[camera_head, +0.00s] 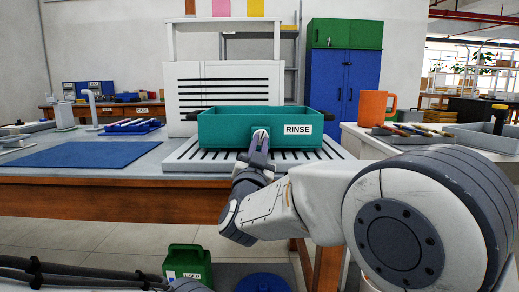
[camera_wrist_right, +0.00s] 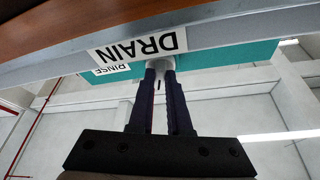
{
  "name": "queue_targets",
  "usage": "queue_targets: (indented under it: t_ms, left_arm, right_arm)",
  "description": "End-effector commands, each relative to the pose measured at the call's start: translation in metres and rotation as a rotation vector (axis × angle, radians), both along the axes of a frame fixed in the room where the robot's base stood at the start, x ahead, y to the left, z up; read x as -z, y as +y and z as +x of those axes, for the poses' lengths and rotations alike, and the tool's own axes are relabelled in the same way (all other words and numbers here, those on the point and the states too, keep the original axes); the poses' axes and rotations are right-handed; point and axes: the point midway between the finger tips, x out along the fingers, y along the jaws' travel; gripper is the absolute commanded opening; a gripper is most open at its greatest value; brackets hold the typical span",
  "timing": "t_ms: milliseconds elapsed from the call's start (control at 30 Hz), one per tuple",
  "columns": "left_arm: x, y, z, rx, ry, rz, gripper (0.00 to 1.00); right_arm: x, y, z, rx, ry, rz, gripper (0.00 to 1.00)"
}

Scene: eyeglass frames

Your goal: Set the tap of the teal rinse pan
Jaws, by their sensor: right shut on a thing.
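The teal rinse pan (camera_head: 222,131) with a white RINSE label (camera_head: 298,129) stands on a slotted white drain rack (camera_head: 178,160) at the bench's front. My right gripper (camera_head: 260,140) reaches up to the middle of the pan's front wall, left of the label. In the right wrist view, which is upside down, its two dark fingers (camera_wrist_right: 161,72) are shut on a pale, rounded piece, the tap (camera_wrist_right: 160,66), in front of the teal wall (camera_wrist_right: 205,62). The fingers hide most of the tap, and its setting cannot be told. My left gripper is not in view.
A DRAIN label (camera_wrist_right: 138,45) is on the rack's front edge. A blue mat (camera_head: 80,154) lies at left. An orange mug (camera_head: 373,106) and a tray of tools (camera_head: 410,132) stand on the right-hand counter. A green container (camera_head: 188,263) is on the floor below.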

Motion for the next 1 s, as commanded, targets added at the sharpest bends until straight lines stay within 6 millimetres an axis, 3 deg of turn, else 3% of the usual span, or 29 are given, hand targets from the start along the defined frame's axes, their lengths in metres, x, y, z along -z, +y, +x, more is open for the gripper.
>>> queue_targets:
  t_ms: [500, 1000]
  left_arm:
    - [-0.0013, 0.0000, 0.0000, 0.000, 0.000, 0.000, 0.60]
    - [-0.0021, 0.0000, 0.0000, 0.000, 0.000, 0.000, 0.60]
  right_arm:
    - [-0.0008, 0.0029, 0.0004, 0.000, 0.003, 0.373, 0.00]
    - [-0.0009, 0.0026, 0.0005, 0.001, 0.002, 0.460, 0.00]
